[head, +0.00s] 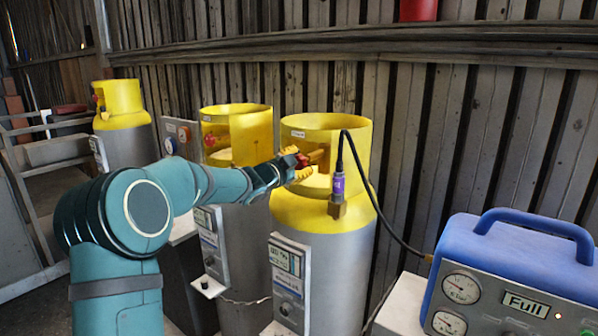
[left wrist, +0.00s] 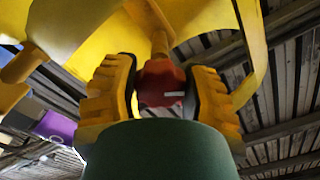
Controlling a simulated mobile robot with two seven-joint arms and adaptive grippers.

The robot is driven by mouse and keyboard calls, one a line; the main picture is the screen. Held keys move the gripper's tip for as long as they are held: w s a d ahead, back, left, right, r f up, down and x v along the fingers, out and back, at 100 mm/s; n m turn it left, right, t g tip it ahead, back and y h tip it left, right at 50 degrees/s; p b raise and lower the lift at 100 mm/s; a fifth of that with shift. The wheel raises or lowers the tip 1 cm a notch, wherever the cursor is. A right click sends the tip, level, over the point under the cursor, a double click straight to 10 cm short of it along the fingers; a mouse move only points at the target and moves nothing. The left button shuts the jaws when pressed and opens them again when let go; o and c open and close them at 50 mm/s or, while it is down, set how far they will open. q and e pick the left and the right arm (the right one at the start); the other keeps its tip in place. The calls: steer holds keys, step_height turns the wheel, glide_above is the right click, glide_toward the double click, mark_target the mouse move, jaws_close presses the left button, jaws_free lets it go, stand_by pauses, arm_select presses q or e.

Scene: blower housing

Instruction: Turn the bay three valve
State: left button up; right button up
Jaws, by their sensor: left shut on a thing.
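A grey cylinder with a yellow collar (head: 335,125) stands right of centre in the head view; its small label is too small to read. My left gripper (head: 303,164) reaches into the collar's opening from the left. In the left wrist view, the two yellow fingers of my left gripper (left wrist: 162,90) are closed on either side of a red valve knob (left wrist: 160,78) with a white mark. A yellow stem rises from the knob between the fingers. In the head view the gripper mostly hides this knob. My right gripper is not in view.
A purple connector (head: 338,187) with a black hose hangs at the collar's front, right of my gripper. A blue case with gauges (head: 520,245) stands at the right front. Another yellow-collared cylinder (head: 250,125) stands close left, and a third (head: 120,100) farther back.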

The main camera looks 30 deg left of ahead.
arm_select(q)
steer(key=m+b, duration=0.2)
steer(key=m, duration=0.1)
steer(key=shift+f+m, duration=0.1)
steer(key=shift+m, duration=0.3)
steer(key=m+b, duration=0.2)
steer(key=m, duration=0.1)
steer(key=shift+m+b, duration=1)
steer(key=shift+m, duration=1.2)
steer(key=shift+a+r, duration=0.1)
steer(key=shift+r, duration=0.1)
steer(key=o, duration=1.2)
